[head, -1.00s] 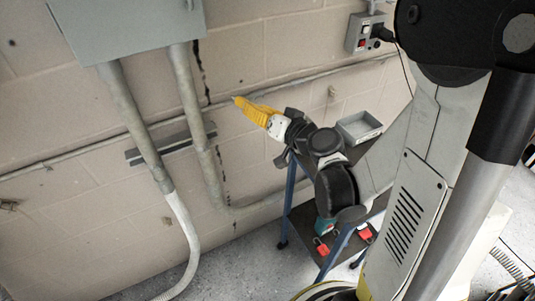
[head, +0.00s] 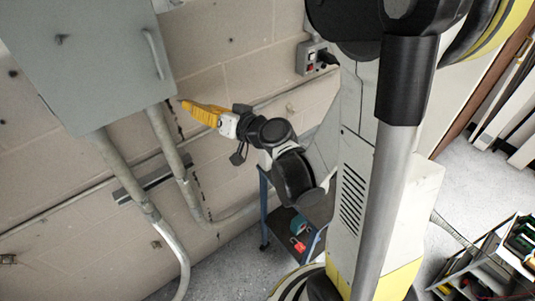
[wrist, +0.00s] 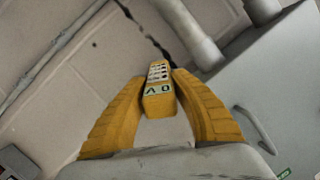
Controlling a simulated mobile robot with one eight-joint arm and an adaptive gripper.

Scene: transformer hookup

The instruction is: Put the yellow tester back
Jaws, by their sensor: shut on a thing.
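My gripper (wrist: 159,82) has two ribbed yellow fingers and is shut on the yellow tester (wrist: 157,101). In the wrist view the tester sits between the fingertips, with dark marks on a pale face and lettering on its near end. In the head view my gripper (head: 204,112) is up in front of the wall, near the lower right corner of the grey cabinet (head: 90,60). There the tester cannot be told apart from the yellow fingers.
Grey conduits (head: 168,140) run down from the cabinet. A switch box (head: 312,57) with a plugged cable is on the wall. A blue-framed cart (head: 265,205) stands below my arm, with a red item (head: 298,244) on its lower shelf. A crate shelf (head: 490,262) stands at lower right.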

